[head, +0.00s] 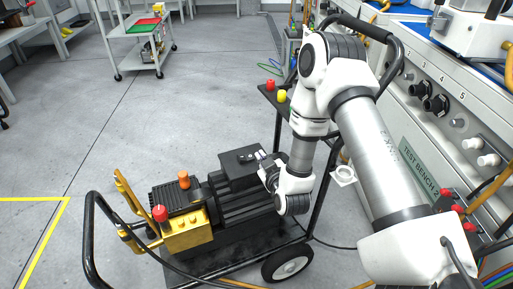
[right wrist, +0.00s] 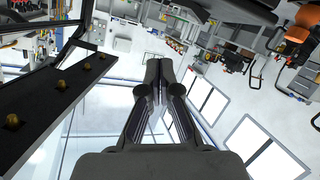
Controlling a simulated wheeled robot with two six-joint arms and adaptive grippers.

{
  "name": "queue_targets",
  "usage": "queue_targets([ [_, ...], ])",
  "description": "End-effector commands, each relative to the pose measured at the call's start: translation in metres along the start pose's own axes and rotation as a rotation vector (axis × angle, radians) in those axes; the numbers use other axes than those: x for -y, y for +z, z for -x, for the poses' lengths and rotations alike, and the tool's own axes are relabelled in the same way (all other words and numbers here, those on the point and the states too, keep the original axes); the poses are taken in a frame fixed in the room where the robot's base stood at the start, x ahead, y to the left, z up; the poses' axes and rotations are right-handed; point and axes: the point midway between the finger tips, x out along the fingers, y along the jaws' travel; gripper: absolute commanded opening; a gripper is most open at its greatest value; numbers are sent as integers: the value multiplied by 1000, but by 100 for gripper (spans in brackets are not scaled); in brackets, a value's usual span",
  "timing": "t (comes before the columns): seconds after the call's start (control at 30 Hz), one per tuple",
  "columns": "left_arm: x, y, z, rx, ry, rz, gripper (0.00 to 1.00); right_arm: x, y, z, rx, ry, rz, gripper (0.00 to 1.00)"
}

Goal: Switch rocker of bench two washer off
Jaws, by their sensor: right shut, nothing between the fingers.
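The pressure washer (head: 240,205), with a black motor and a brass-coloured pump (head: 187,232), sits on a black wheeled frame beside the bench marked TEST BENCH 2. A black box (head: 238,168) is on top of the motor. A small dark part with a light spot on the box's top may be the rocker; its position cannot be read. My right gripper (head: 263,157) is at the right edge of this box, fingertips close to it; contact cannot be told. In the right wrist view its fingers (right wrist: 159,70) are together and empty. My left gripper is not in view.
The bench sign (head: 418,166) and front panel with black knobs (head: 436,104) stand on the right, close to my right arm. The cart's black handle (head: 88,235) rises at left. A grey trolley (head: 140,45) stands further back. Floor at left is clear.

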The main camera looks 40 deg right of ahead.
Motion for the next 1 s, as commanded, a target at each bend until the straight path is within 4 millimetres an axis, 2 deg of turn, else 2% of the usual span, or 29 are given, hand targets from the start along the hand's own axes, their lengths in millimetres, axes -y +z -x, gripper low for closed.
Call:
queue_targets([
  [0.1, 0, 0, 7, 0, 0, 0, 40, -2, -1, 22, 2, -1, -1, 0],
  [0.23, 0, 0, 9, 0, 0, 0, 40, -3, 0, 33, -1, 0, -1, 0],
  [0.83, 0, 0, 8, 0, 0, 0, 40, -1, 4, 36, 5, -2, 2, 0],
  [0.87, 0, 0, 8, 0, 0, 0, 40, 2, 8, 37, 13, -9, 8, 0],
  [0.93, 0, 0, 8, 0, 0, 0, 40, 20, 24, 42, 39, -52, 46, 0],
  [1.0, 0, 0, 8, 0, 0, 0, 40, 49, 48, 56, 98, -133, 102, 0],
])
